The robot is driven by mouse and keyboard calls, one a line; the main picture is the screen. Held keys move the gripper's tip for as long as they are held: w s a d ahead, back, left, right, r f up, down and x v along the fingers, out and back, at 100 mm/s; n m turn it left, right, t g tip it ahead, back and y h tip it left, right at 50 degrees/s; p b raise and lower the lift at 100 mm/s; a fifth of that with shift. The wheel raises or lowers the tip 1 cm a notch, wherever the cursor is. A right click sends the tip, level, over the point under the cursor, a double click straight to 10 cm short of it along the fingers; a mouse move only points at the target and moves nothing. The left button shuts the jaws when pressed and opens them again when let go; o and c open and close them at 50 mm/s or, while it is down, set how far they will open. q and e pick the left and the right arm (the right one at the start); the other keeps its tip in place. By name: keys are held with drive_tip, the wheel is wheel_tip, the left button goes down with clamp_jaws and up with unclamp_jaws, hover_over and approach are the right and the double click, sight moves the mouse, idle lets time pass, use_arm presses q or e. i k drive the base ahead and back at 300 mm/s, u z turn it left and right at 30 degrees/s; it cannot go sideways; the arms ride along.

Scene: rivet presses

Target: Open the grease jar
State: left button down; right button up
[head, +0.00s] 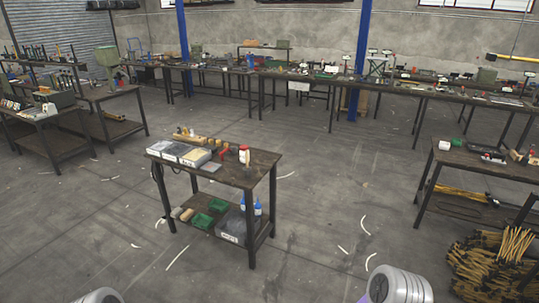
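A small white container with red on it (244,155) stands upright near the back right of the small work table (252,172) in the middle of the floor. It may be the grease jar, but it is too small to tell, and I cannot make out its lid. It stands apart from me, across open floor. Neither of my grippers is in view; only rounded grey parts of my arms show at the bottom edge.
Grey trays (196,158) lie on the table's left half, with small red and brass-coloured items beside them. Green bins (203,221) and blue bottles (257,208) are on its lower shelf. Long benches (430,92) line the back. Bundled sticks (490,262) are at right. Floor between is mostly clear.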

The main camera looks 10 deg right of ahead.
sight(241, 153)
drive_tip(key=z, duration=0.2)
drive_tip(key=i, duration=2.3)
drive_tip(key=u, duration=0.35)
